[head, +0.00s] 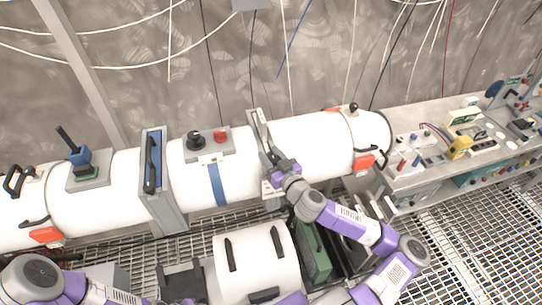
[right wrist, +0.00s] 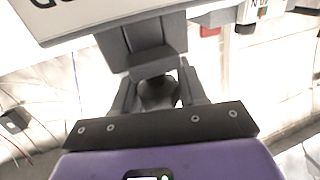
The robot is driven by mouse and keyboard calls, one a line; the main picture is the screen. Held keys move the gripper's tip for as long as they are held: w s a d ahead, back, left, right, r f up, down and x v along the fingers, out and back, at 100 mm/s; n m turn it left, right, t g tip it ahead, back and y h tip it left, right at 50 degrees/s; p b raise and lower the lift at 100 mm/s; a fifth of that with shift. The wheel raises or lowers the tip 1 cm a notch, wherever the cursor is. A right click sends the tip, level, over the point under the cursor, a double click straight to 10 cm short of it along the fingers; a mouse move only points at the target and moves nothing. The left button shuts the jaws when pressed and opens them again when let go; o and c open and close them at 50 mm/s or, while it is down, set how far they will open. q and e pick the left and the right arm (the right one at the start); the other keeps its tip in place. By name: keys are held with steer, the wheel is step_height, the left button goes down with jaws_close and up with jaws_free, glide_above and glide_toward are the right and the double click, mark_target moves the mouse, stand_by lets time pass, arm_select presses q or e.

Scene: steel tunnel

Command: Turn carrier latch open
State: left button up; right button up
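A long white cylindrical carrier (head: 310,145) lies across the head view, with two upright grey bands around it. The right band (head: 256,122) has a dark lever-like part (head: 265,139) on its face, which seems to be the latch. My right gripper (head: 279,168) is at the lower end of this part, partly hiding it. In the right wrist view, the gripper's fingers (right wrist: 158,92) stand apart on either side of a dark rounded part, just below a grey block (right wrist: 143,42). I cannot tell whether they touch it. My left arm enters at the lower left; its gripper is out of view.
The left grey band (head: 168,205) carries a black handle (head: 151,165). Black and red knobs (head: 207,138) sit on top of the carrier. A steel bench (head: 402,182) with electrical parts stands at right.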

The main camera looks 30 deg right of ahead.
steer(key=shift+c, duration=1.4)
